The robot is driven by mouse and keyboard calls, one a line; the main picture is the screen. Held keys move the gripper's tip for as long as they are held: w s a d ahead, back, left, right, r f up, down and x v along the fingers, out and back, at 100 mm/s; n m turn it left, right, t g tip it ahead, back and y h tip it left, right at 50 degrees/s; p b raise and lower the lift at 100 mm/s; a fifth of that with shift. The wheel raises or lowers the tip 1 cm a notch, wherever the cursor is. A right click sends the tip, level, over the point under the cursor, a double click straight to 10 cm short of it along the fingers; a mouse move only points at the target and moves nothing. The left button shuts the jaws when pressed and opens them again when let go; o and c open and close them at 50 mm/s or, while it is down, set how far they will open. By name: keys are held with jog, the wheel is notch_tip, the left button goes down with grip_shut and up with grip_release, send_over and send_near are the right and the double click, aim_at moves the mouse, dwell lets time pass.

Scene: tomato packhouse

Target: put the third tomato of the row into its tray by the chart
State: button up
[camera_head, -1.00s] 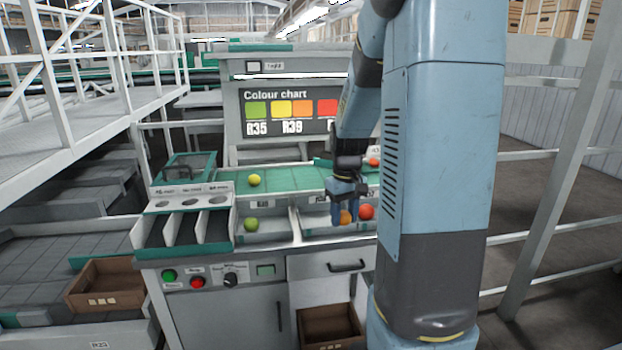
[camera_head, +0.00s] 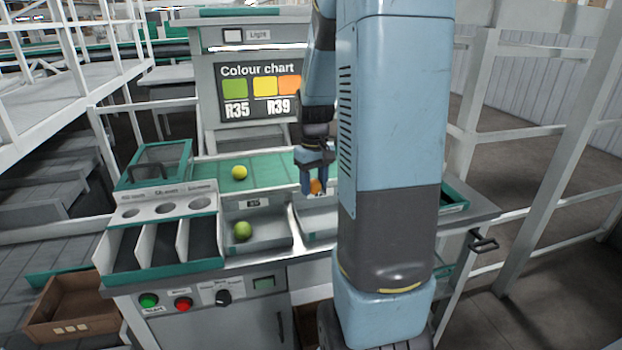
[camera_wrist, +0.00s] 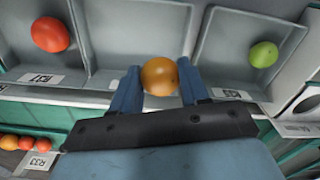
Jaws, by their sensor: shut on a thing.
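My gripper (camera_head: 313,185) is shut on an orange tomato (camera_wrist: 160,75), which also shows between the fingertips in the head view (camera_head: 316,188). In the wrist view the tomato appears over or near the label side of the empty middle tray (camera_wrist: 140,30); its exact height is unclear. A green tomato (camera_head: 242,231) sits in the R35 tray (camera_head: 272,243). A red tomato (camera_wrist: 50,34) sits in the tray on the other side. A yellow tomato (camera_head: 239,172) lies on the green strip (camera_head: 270,168). The colour chart (camera_head: 260,90) stands behind, its right part hidden by my arm.
A three-slot divider box (camera_head: 165,240) stands left of the trays. Start and stop buttons (camera_head: 148,300) are on the front panel. A brown crate (camera_head: 70,310) is low at left. Several red and orange tomatoes (camera_wrist: 25,142) lie in the wrist view's lower left corner.

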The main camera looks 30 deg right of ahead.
aim_at(314, 224)
jog(key=shift+f, duration=4.95)
jog(key=shift+f, duration=0.5)
jog(key=o, duration=0.8)
jog(key=shift+o, duration=0.2)
jog(key=shift+c, duration=0.3)
jog(key=shift+c, duration=1.2)
jog(key=shift+r, duration=3.5)
